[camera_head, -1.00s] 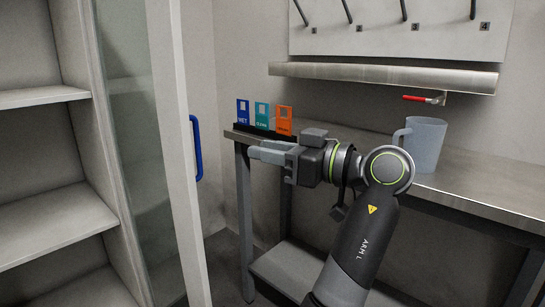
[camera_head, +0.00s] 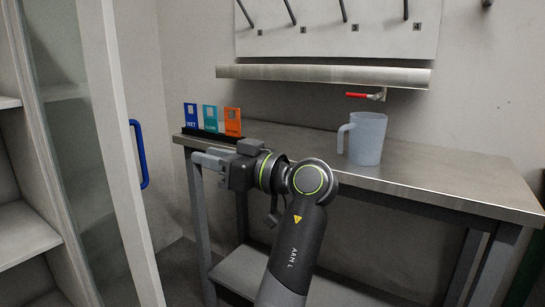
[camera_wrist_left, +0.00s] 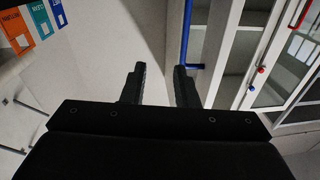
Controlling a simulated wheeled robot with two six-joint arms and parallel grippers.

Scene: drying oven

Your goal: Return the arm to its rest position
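My left arm (camera_head: 297,245) reaches up from the bottom of the head view, bent at the elbow, with its forearm pointing left. My left gripper (camera_head: 208,160) is at the left front edge of the steel table, below the coloured cards. In the left wrist view the two dark fingers of my left gripper (camera_wrist_left: 159,82) stand apart with nothing between them, so it is open and empty. My right gripper is in neither view.
The steel table (camera_head: 430,177) carries a grey-blue mug (camera_head: 367,139) and a holder with blue, teal and orange cards (camera_head: 232,121). A cabinet door with a blue handle (camera_head: 139,155) stands at left. A red-handled tap (camera_head: 366,95) is above the table.

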